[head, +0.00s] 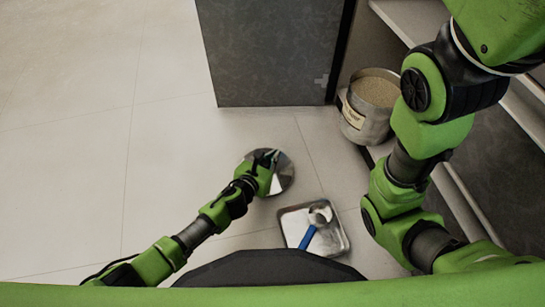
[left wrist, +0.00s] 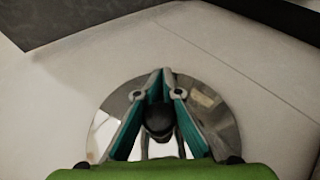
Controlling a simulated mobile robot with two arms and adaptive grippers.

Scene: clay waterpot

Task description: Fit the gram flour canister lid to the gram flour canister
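The canister lid (head: 287,181) is a shiny, mirror-like silver disc at the middle of the head view, over the pale floor. My left gripper (head: 273,155) is over its upper left part and hides some of it. In the left wrist view the lid (left wrist: 222,122) spreads behind my gripper (left wrist: 164,74), whose fingertips are close together near its far rim. A dark round shape shows between the fingers; I cannot tell whether they grip anything. The canister (head: 362,126), silver, labelled, open and full of tan flour, stands at upper right. My right gripper is out of view.
A metal tray (head: 338,244) holds a scoop with a blue handle (head: 308,237), right of and below the lid. A dark cabinet (head: 270,55) stands above. Shelving (head: 405,18) is behind the canister. The floor on the left is clear.

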